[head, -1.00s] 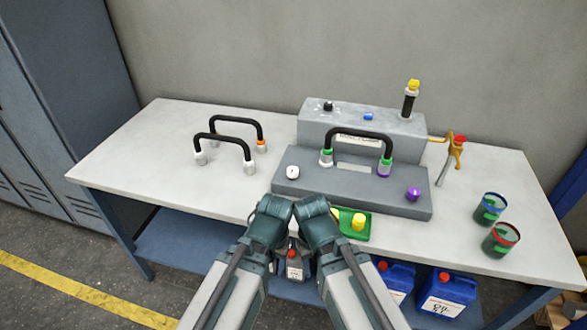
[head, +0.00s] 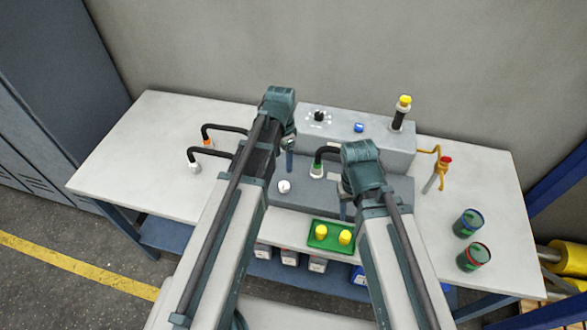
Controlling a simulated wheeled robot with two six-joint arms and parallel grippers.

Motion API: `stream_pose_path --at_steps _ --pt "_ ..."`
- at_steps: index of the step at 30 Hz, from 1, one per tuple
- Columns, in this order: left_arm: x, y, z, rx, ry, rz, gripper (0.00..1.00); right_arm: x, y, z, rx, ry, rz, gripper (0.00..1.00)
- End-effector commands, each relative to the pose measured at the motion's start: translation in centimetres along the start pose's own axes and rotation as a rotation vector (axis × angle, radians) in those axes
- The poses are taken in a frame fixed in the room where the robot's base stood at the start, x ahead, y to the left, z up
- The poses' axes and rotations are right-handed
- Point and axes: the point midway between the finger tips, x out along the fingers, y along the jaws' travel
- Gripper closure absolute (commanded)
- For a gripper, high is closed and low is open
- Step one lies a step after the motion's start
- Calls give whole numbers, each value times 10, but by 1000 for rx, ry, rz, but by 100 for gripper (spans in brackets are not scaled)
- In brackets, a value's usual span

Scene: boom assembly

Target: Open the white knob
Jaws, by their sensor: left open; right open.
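The white knob (head: 285,187) sits on the left part of the front step of the grey block (head: 314,193). My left gripper (head: 289,158) is above and just behind the knob in the picture, open and pointing down, apart from it. My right gripper (head: 345,207) is open over the front step, to the right of the knob, partly hidden by its own wrist. My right arm hides the purple-ended part of the block.
A black hose with a green end (head: 316,170) stands right of the knob. Two black hoses (head: 195,166) stand at the left, partly behind my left arm. A green tray (head: 317,243) with yellow caps lies in front. Two cans (head: 467,222) stand at the right.

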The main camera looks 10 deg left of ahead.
Motion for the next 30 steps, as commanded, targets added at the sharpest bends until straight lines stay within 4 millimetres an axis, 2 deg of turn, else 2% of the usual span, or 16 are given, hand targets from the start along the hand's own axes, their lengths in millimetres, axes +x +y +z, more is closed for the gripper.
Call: stream_pose_path --at_steps 8,14,30 --pt "5 0 0 2 1 0 23 5 0 0 -1 0 0 50" --pt "20 0 0 1 1 0 23 20 -2 -1 -3 0 1 50" --pt "94 0 0 1 0 0 23 94 -9 -5 -9 0 2 50"
